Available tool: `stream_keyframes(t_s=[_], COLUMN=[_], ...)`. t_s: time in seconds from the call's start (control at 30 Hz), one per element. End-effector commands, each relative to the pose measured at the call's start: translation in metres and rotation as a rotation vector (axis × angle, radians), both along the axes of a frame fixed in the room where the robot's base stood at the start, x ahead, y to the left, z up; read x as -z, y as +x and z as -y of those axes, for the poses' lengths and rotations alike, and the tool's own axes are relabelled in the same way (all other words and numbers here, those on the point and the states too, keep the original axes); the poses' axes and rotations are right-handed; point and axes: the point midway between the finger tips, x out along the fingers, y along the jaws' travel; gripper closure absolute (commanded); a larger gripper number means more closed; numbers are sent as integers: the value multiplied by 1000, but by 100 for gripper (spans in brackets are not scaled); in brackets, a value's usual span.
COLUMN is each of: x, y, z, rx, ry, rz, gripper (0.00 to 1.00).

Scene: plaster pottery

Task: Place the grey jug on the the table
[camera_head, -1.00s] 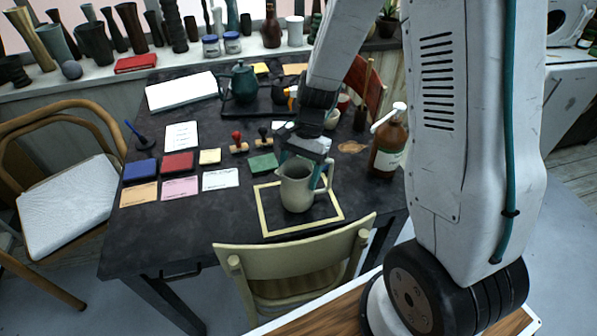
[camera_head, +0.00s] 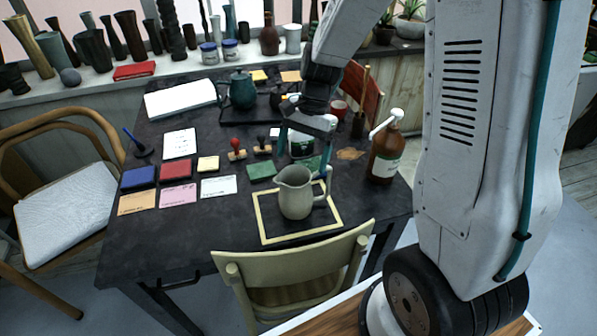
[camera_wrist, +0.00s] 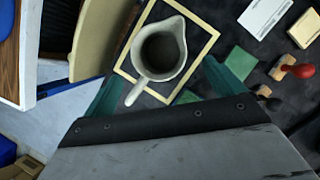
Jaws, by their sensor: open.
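The grey jug (camera_head: 295,193) stands upright on the dark table (camera_head: 190,240), inside a pale yellow square outline (camera_head: 262,226). In the wrist view the jug (camera_wrist: 160,50) shows its open mouth, with its handle toward my gripper. My gripper (camera_head: 302,160) is open and empty, just behind and above the jug. In the wrist view its two teal fingers (camera_wrist: 168,88) are spread wide, with the end of the jug's handle between them. I see no finger pressing on the jug.
A pale chair (camera_head: 295,262) stands at the table's front edge. A brown pump bottle (camera_head: 385,155) is to the right. Stamps (camera_head: 237,152), ink pads (camera_head: 176,170) and cards lie to the left. A teal teapot (camera_head: 242,90) stands behind. The table's front left is clear.

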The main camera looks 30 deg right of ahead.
Motion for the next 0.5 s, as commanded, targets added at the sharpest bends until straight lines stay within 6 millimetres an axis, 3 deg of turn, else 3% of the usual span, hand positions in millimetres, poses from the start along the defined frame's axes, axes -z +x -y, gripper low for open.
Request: stream_keyframes(t_s=[0.1,0.33,0.5], x=[-22,-45,-74], y=[5,9,-9], z=[8,15,10], rx=[1,-4,-95], ry=[0,-1,-16], rz=[3,4,60], gripper=[6,6,6])
